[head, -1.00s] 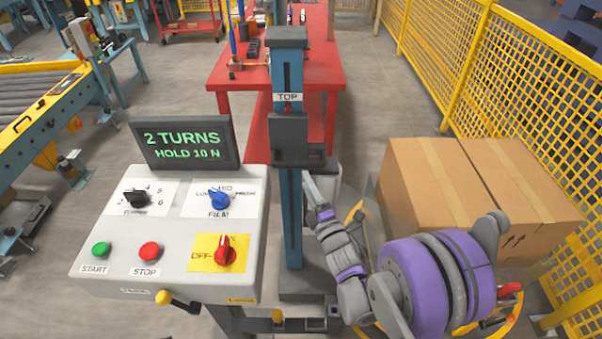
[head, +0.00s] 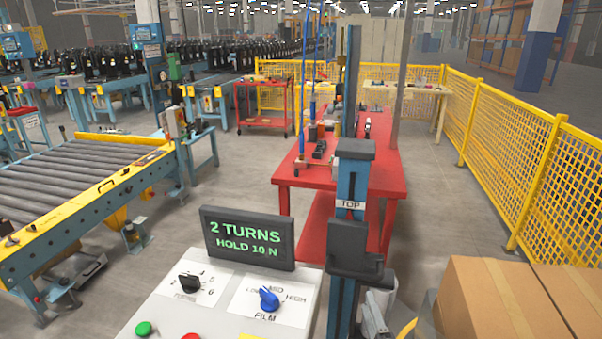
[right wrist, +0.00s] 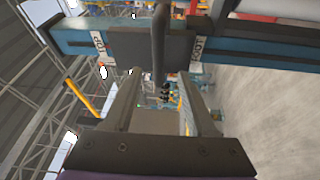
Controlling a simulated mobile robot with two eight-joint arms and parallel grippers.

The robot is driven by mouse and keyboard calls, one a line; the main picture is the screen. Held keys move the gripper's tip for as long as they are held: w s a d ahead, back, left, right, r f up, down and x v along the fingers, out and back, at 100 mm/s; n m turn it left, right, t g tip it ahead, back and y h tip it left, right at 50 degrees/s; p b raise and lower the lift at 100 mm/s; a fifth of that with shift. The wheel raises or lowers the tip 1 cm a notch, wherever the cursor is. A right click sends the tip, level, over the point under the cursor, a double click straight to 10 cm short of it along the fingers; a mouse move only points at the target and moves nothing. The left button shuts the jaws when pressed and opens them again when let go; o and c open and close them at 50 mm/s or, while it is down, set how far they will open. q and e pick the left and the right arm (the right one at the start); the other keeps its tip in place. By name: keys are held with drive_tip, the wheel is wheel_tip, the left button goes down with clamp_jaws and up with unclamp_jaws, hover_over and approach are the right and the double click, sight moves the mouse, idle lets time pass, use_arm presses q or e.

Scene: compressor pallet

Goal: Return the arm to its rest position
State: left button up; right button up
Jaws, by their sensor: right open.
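My right gripper (head: 378,306) shows only in part at the bottom edge of the head view, just below and right of the dark carriage (head: 355,250) on the blue mast (head: 352,185) marked TOP. In the right wrist view its two fingers (right wrist: 160,90) stand apart with nothing between them. The carriage (right wrist: 150,48) and its dark upright bar (right wrist: 160,42) lie ahead of the fingertips; I cannot tell how wide the gap is. Most of my right arm is below the head picture. My left gripper is not in view.
A control panel (head: 228,300) with knobs and a screen (head: 247,238) reading "2 TURNS HOLD 10 N" stands left of the mast. Cardboard boxes (head: 500,300) are at the right, by a yellow fence (head: 540,170). A red table (head: 385,175) stands behind the mast.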

drive_tip(key=s+a+r+m+g+h+p, duration=0.1)
drive_tip(key=s+m+g+p, duration=0.6)
drive_tip(key=s, duration=1.8)
drive_tip(key=r+m+g, duration=0.1)
drive_tip(key=m+g, duration=0.5)
drive_tip(key=m, duration=0.5)
drive_tip(key=shift+s+a+g, duration=0.15)
drive_tip(key=shift+a+g, duration=0.15)
